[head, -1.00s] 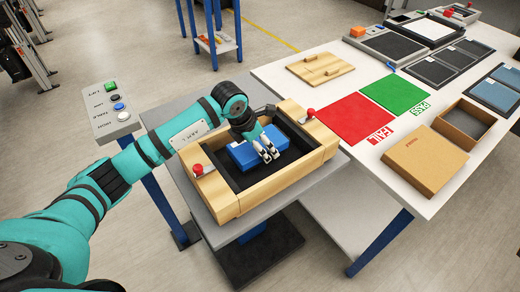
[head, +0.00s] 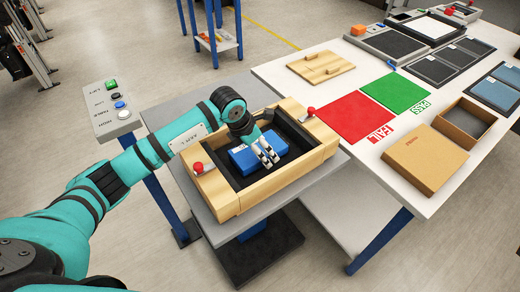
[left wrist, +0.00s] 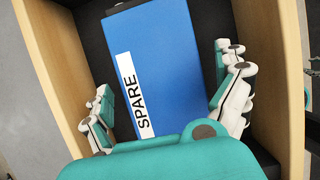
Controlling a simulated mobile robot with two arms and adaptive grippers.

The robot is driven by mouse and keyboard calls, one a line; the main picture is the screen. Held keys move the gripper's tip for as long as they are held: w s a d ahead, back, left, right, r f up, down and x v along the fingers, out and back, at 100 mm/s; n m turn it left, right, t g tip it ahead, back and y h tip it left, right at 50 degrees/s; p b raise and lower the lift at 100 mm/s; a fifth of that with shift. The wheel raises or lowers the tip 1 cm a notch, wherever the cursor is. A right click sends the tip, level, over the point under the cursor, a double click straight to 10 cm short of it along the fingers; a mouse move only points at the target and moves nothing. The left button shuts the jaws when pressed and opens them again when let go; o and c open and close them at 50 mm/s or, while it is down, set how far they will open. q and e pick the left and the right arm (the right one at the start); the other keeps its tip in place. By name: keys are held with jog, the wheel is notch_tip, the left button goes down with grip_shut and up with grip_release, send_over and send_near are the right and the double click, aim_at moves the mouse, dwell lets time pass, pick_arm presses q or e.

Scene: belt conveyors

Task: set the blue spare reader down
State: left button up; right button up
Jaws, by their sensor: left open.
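The blue spare reader (head: 243,160) lies in the black-lined wooden tray (head: 224,207) on the grey lift table. It also shows in the left wrist view (left wrist: 168,65), with a white label reading SPARE along its left side. My left gripper (head: 266,153) is over the reader. In the left wrist view its fingers (left wrist: 168,108) stand apart on both sides of the reader, with a gap on each side. The gripper is open.
Red knobs (head: 198,168) stand on the tray's ends. A button panel (head: 113,107) is at the left. The white table (head: 345,68) at the right holds a red FAIL mat (head: 352,118), a green PASS mat (head: 396,92), a wooden board (head: 320,67) and an open cardboard box (head: 426,160).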

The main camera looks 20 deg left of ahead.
pick_arm(q)
jog(key=b+v, duration=0.1)
jog(key=v, duration=0.8)
jog(key=shift+s+a+r+b, duration=0.1)
jog(key=shift+s+r+b, duration=0.1)
jog(key=shift+b, duration=0.15)
jog(key=shift+s+r, duration=0.15)
jog(key=shift+r, duration=0.25)
